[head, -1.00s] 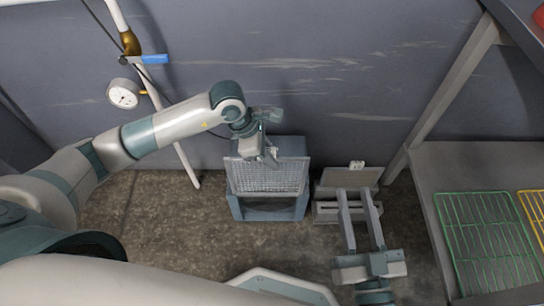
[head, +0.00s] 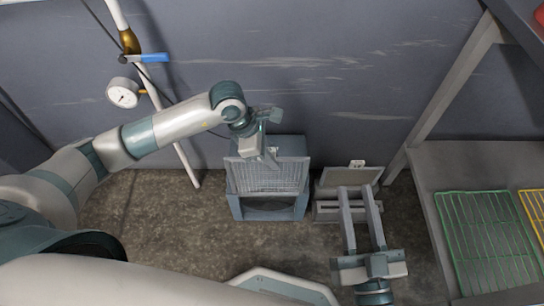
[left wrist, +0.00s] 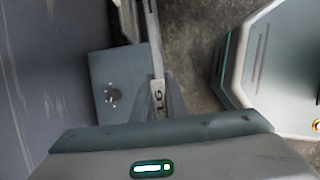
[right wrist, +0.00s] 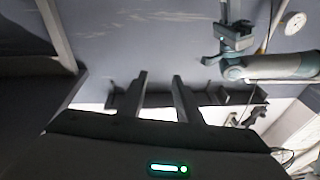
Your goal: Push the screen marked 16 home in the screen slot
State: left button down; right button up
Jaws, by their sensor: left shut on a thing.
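The screen (head: 262,178) is a grey mesh panel, tilted at the front of a blue-grey box (head: 238,211). My left gripper (head: 271,159) is shut on the screen's upper edge. In the left wrist view a narrow tab (left wrist: 158,98) carries the mark 16, just in front of the gripper. The screen slot itself is hidden, so I cannot tell how deep the screen sits. My right gripper (head: 358,190) is open, its two long fingers spread above a grey slotted stand (head: 330,211). I see nothing between its fingers, which also show in the right wrist view (right wrist: 158,82).
A grey plate with a white tag (head: 357,164) stands behind the slotted stand, by the wall. A green wire rack (head: 488,240) and a yellow one (head: 537,215) lie on a shelf at right. A pipe with a gauge (head: 123,93) is at left. Floor left of the box is clear.

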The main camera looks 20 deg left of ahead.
jog(key=shift+s+r+t+y+b, duration=0.2)
jog(key=shift+s+r+t, duration=0.15)
jog(key=shift+r, duration=0.3)
jog(key=shift+s+r+t+y+b, duration=0.1)
jog(key=shift+s+r+t+b, duration=0.1)
jog(key=shift+r+t, duration=0.35)
dwell(1.2)
jog(key=shift+s+r+t+y+b, duration=0.2)
jog(key=shift+s+r+t, duration=0.25)
jog(key=shift+r, duration=0.25)
jog(key=shift+s+r+t+y+b, duration=0.2)
jog(key=shift+s+r+t, duration=0.2)
jog(key=shift+r, duration=0.25)
dwell(1.2)
jog(key=shift+w+d+r+t+b, duration=0.1)
jog(key=shift+d+r+t+b, duration=0.2)
jog(key=shift+r, duration=0.25)
jog(key=shift+d+r+t+b, duration=0.2)
jog(key=shift+r+t, duration=0.15)
jog(key=shift+r, duration=0.15)
jog(key=shift+w+d+r+t+b, duration=0.1)
jog(key=shift+d+r+t+b, duration=0.15)
jog(key=shift+r, duration=0.3)
dwell(1.4)
